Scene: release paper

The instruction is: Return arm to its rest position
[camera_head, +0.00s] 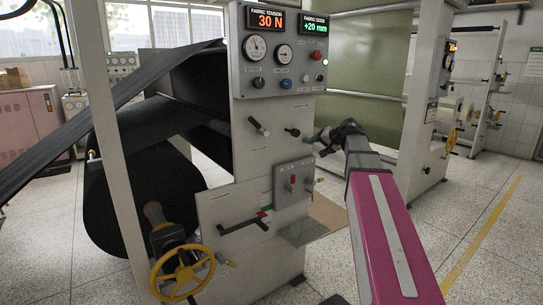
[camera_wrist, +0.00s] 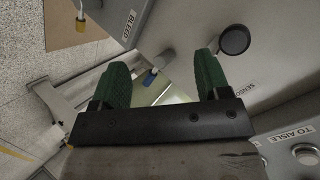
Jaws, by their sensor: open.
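My gripper (camera_head: 322,140) is at the end of my magenta arm, to the right of the machine's pale column (camera_head: 260,150), close to a small black-knobbed lever (camera_head: 292,132). In the wrist view my gripper (camera_wrist: 163,72) has its two green fingers spread apart, with nothing held between them. A round black knob (camera_wrist: 234,40) on a pale panel is beyond the right finger. A small blue-tipped fitting (camera_wrist: 150,76) shows in the gap, farther off. Whether a finger touches the machine cannot be told.
The control panel (camera_head: 283,85) with gauges is above left of my gripper. Below it are a lever box (camera_head: 293,184), a lower lever (camera_head: 243,223) and a yellow handwheel (camera_head: 182,273). A green fabric sheet (camera_head: 365,60) hangs behind. Open floor (camera_head: 480,220) lies to the right.

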